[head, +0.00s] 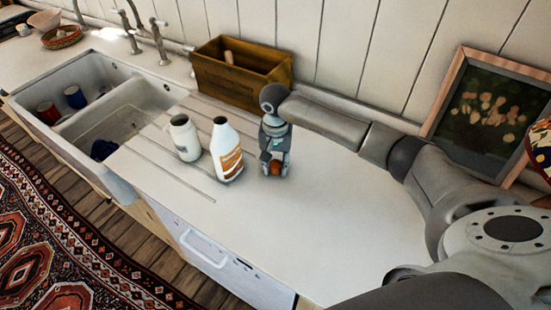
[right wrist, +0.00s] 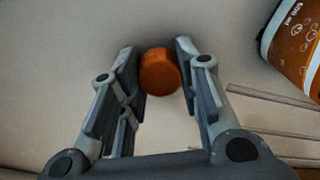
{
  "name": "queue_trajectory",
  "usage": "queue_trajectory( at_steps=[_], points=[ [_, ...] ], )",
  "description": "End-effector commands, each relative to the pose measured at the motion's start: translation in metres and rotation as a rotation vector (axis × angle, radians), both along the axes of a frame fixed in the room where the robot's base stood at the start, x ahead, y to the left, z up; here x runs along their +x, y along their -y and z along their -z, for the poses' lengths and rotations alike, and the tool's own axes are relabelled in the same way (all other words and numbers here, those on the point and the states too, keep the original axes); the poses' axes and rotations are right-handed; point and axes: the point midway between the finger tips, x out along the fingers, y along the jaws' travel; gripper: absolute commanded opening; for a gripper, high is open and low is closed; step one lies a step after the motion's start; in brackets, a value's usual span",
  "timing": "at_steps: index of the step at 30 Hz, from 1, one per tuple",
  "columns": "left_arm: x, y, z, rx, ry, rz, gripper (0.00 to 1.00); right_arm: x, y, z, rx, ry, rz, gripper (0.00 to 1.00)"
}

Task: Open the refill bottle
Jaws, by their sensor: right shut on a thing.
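The refill bottle (head: 227,150), white with an orange label, stands upright on the counter. No orange cap shows on its neck. Its labelled lower part also shows at the upper right of the right wrist view (right wrist: 292,45). My right gripper (head: 274,166) points down just right of the bottle, apart from it. It is shut on an orange cap (right wrist: 160,72), held between the fingertips at or close to the counter surface; I cannot tell whether the cap touches it. My left gripper is not in view.
A white jug (head: 185,138) stands close left of the bottle. A wooden box (head: 240,82) is behind, against the wall. The double sink (head: 88,112) with cups is at left. A framed picture (head: 490,105) leans at right. The counter front right of the bottle is clear.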

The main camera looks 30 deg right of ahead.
Motion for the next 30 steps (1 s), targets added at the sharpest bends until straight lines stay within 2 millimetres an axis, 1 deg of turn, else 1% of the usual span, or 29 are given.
queue_trajectory(
  at_steps=[7,11,12,17,26,30],
  points=[
    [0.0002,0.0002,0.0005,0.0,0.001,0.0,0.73,0.0004,-0.0002,0.0015,0.0,0.001,0.0,0.03],
    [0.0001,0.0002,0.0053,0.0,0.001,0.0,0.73,0.0003,-0.0001,0.0055,0.0,0.001,0.0,0.03],
    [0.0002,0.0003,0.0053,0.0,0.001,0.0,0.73,0.0004,-0.0002,0.0053,0.0,0.001,0.0,0.33],
    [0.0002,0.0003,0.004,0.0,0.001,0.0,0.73,0.0002,-0.0003,0.0042,0.0,0.001,0.0,0.53],
    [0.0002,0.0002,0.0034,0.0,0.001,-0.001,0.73,0.0003,-0.0004,0.0035,0.0,0.001,0.0,0.53],
    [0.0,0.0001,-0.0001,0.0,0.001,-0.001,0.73,0.0009,-0.0003,-0.0025,0.001,0.003,0.001,0.53]
  ],
)
